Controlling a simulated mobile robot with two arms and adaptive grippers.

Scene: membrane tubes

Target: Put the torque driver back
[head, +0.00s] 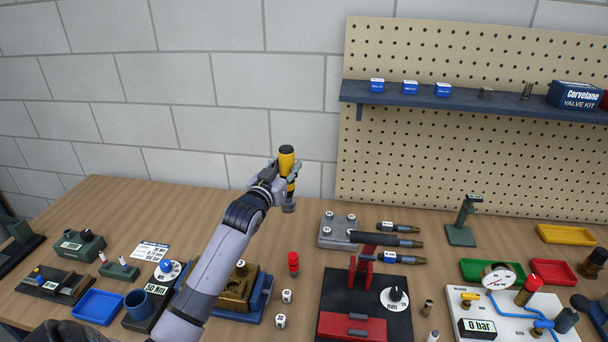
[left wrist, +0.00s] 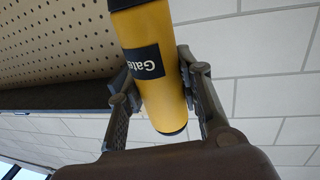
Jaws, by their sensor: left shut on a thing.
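The torque driver (head: 287,160), yellow with a black top and a grey lower end, is upright near the back of the table, in front of the wall. My left gripper (head: 281,182) is shut around its yellow body. In the left wrist view the yellow body with a black "Gates"-like label (left wrist: 148,66) lies between the two fingers (left wrist: 158,92); the label is partly cut by the angle. I cannot tell whether the driver's lower end touches the table. My right gripper is not in view.
A red-and-black fixture (head: 352,326), a red-capped piece (head: 293,263) and a brass block on a blue base (head: 238,290) stand nearer.

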